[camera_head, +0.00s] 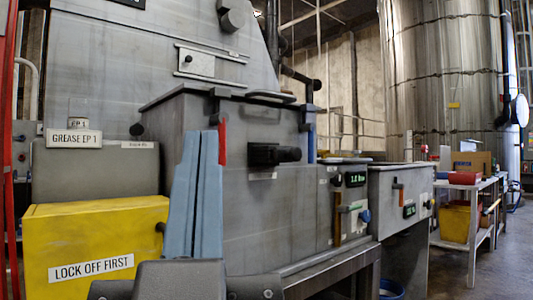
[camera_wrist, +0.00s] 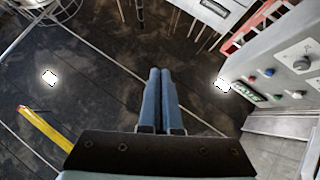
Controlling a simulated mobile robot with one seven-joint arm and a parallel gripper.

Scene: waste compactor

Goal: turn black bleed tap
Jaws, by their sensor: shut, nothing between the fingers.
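My gripper (camera_head: 204,136) has two blue fingers that stand upright side by side in front of the grey machine in the head view. In the wrist view my gripper (camera_wrist: 160,73) is shut and empty, pointing over the dark floor. No label in view reads "bleed". A black handle-like fitting (camera_head: 272,154) sticks out of the machine front, right of the fingers. I cannot tell which black part is the bleed tap. My fingers appear apart from both, and hide part of the machine front.
A yellow box (camera_head: 80,250) marked "LOCK OFF FIRST" stands at left, below a "GREASE EP 1" sign (camera_head: 74,139). Grey cabinets with green displays (camera_head: 355,179) stand right of the machine. A shelf table (camera_head: 469,184) is farther right.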

